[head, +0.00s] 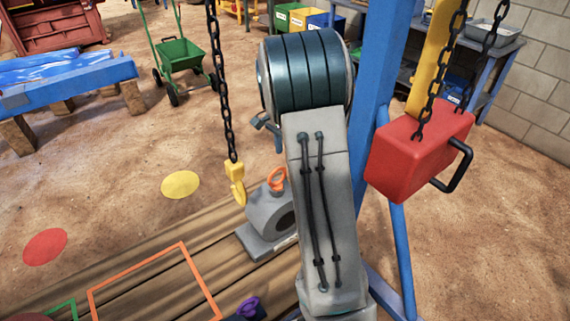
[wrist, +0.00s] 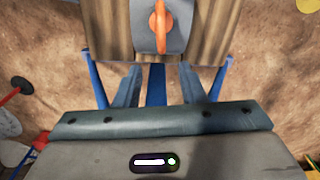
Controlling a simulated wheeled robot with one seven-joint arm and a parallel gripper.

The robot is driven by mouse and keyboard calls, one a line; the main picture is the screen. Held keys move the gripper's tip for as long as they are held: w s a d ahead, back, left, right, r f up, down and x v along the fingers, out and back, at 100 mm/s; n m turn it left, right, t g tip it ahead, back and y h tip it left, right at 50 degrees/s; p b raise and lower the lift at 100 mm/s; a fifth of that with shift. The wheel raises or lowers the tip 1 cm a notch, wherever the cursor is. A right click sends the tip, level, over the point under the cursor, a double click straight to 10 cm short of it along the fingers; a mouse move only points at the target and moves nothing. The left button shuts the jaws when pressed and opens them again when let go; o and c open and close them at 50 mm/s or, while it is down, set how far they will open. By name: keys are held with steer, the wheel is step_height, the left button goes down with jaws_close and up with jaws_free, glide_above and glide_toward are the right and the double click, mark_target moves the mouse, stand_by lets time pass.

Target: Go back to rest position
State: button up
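My arm rises in the middle of the head view and hides my gripper there. In the wrist view my gripper (wrist: 160,72) shows its grey body and teal bar. Two slate-blue fingers appear to reach forward with a gap between them and nothing held. Beyond them a grey block with an orange lifting eye (wrist: 160,25) stands on the wooden top, apart from my gripper. In the head view the grey bearing block (head: 268,212) with its orange eye stands left of my arm. A yellow hook (head: 236,183) hangs on a chain just beside it.
A red chain-hoist block (head: 405,150) hangs close right of my arm, by a blue post (head: 378,70). An orange outline (head: 150,262) marks the wooden bench top (head: 130,275). A green cart (head: 180,55) stands behind. The sandy floor at left is mostly open.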

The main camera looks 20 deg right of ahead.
steer(key=s+a+r+n+t+p, duration=0.1)
steer(key=s+a+r+n+t, duration=0.1)
steer(key=s+a+r+n, duration=0.7)
steer(key=s+a+n, duration=0.2)
steer(key=s, duration=0.6)
steer(key=s+a+r+n+p, duration=0.1)
steer(key=s+a+n, duration=0.2)
steer(key=s, duration=0.5)
steer(key=shift+s+t, duration=0.2)
steer(key=shift+t, duration=0.2)
steer(key=shift+r, duration=0.1)
